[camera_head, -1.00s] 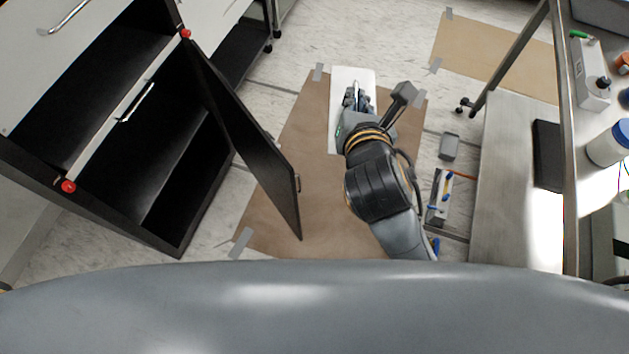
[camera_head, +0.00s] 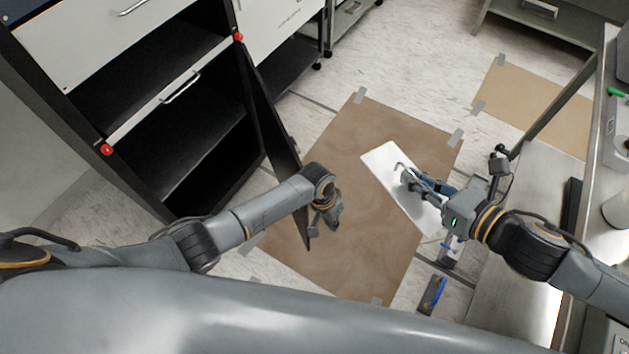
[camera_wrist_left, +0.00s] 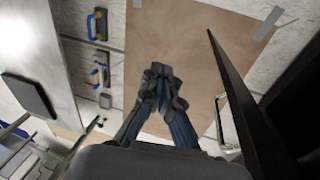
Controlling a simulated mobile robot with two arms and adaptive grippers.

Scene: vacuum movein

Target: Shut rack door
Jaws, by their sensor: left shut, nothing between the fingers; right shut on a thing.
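The black rack (camera_head: 190,115) stands at the left of the head view. Its dark door (camera_head: 272,125) hangs open and is seen nearly edge-on. My left gripper (camera_head: 328,228) is just right of the door's near end, over the brown sheet. In the left wrist view my left gripper (camera_wrist_left: 160,72) is shut and empty; the dark door (camera_wrist_left: 238,100) is to its right, with a metal handle (camera_wrist_left: 219,120) at its side. Contact with the door is not visible. My right gripper (camera_head: 408,178) is shut on the handle of a white panel (camera_head: 385,160).
A brown sheet (camera_head: 320,250) is taped to the floor. A metal table (camera_head: 525,185) stands at the right. A blue-handled tool (camera_head: 434,293) lies on the floor near it. Pale floor (camera_head: 420,55) is clear at the back.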

